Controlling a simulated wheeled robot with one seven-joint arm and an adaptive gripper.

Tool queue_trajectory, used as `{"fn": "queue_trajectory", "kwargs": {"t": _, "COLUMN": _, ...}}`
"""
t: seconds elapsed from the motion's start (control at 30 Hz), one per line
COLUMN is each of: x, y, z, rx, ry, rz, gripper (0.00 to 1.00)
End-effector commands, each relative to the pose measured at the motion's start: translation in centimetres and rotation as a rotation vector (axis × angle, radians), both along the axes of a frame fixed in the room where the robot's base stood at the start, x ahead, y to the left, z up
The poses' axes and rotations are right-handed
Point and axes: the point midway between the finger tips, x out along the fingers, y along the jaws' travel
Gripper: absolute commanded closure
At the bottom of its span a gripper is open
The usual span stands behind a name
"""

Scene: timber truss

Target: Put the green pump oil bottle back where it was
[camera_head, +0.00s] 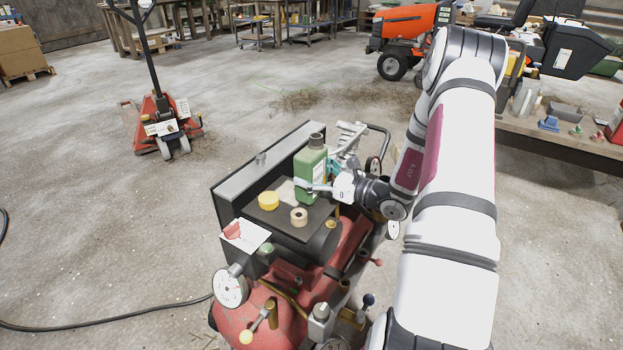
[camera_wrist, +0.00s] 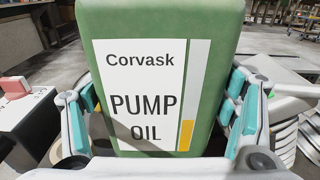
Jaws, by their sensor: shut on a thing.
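The green pump oil bottle (camera_head: 309,168) stands upright, with a dark brown cap, over the dark flat top (camera_head: 284,222) of the red machine in the head view. My gripper (camera_head: 322,187) reaches it from the right and is shut on it. In the wrist view the bottle (camera_wrist: 210,60) fills the middle, its white label reading "Corvask PUMP OIL". The fingers of my gripper (camera_wrist: 158,115) flank it on both sides with teal pads. I cannot tell whether the bottle's base touches the dark top.
A yellow round item (camera_head: 268,200) and a tape roll (camera_head: 299,216) lie on the dark top near the bottle. A grey-topped upright panel (camera_head: 262,160) rises behind. Red machine parts, gauges and levers (camera_head: 230,287) stand in front. A workbench (camera_head: 560,140) with items is at right.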

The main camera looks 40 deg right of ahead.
Motion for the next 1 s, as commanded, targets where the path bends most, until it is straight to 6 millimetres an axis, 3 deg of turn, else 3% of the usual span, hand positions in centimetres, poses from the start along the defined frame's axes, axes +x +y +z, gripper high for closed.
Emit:
{"fn": "queue_trajectory", "kwargs": {"t": 0.1, "x": 0.04, "y": 0.01, "z": -1.15, "rx": 0.0, "ry": -0.001, "rz": 0.0, "gripper": 0.82}}
{"fn": "queue_trajectory", "kwargs": {"t": 0.5, "x": 0.01, "y": 0.01, "z": -1.47, "rx": 0.0, "ry": -0.001, "rz": 0.0, "gripper": 0.82}}
{"fn": "queue_trajectory", "kwargs": {"t": 0.53, "x": 0.0, "y": 0.01, "z": -1.49, "rx": 0.0, "ry": 0.0, "rz": 0.0, "gripper": 0.17}}
{"fn": "queue_trajectory", "kwargs": {"t": 0.6, "x": -0.02, "y": 0.02, "z": -1.44, "rx": 0.0, "ry": 0.0, "rz": 0.0, "gripper": 0.01}}
{"fn": "queue_trajectory", "kwargs": {"t": 1.0, "x": -0.02, "y": 0.02, "z": -1.23, "rx": 0.0, "ry": 0.0, "rz": 0.0, "gripper": 0.01}}
